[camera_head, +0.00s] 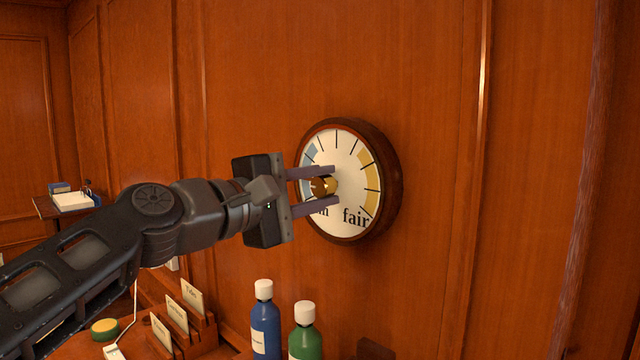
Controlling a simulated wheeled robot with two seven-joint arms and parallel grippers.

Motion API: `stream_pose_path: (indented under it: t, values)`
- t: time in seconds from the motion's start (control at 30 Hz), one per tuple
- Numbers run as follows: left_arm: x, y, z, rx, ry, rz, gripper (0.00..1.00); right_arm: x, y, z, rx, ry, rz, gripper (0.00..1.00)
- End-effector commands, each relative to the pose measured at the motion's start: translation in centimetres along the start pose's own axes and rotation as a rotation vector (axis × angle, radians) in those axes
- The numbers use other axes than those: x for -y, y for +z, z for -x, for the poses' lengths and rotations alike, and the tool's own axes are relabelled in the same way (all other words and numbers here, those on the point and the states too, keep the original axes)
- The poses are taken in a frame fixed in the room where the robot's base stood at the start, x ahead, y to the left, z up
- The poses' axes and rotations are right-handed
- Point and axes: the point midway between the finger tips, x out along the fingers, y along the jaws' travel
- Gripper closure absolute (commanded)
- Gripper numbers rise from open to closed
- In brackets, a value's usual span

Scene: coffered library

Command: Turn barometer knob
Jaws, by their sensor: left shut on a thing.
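The barometer (345,152) hangs on the wood-panelled wall in the middle of the head view. It has a dark round wooden rim and a cream dial with black ticks, a blue band at left and a yellow band at right. The word "fair" shows at the lower right; another word is partly hidden. The brass knob (328,186) is at the dial's centre. My left gripper (333,187) reaches in from the left, its two fingers above and below the knob and shut on it. My right gripper is not in view.
Below the barometer stand a blue bottle (265,325) and a green bottle (305,340) with white caps. A wooden rack with labelled cards (178,315) and a yellow-topped round item (105,327) are at lower left. The wall right of the barometer is clear.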

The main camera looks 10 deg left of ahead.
Motion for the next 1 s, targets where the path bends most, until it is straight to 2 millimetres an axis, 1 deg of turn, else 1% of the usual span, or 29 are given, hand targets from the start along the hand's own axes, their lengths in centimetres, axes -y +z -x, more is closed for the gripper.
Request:
stream_pose_path:
  t: [0.4, 0.43, 0.6, 0.7, 1.0]
  values:
    - [0.09, -0.08, -0.01, -0.001, -0.001, 0.009, 1.00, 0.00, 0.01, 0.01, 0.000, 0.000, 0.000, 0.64]
    - [0.09, -0.08, -0.01, -0.001, -0.001, 0.009, 0.68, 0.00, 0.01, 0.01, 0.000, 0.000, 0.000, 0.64]
    - [0.07, -0.07, -0.01, -0.001, -0.001, 0.009, 0.54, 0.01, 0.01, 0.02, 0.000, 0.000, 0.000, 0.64]
    - [0.05, -0.05, -0.01, -0.001, -0.001, 0.009, 0.48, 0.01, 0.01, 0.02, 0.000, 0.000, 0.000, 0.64]
    - [0.05, -0.05, 0.31, -0.001, 0.000, 0.008, 0.48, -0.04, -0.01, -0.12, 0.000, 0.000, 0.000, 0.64]
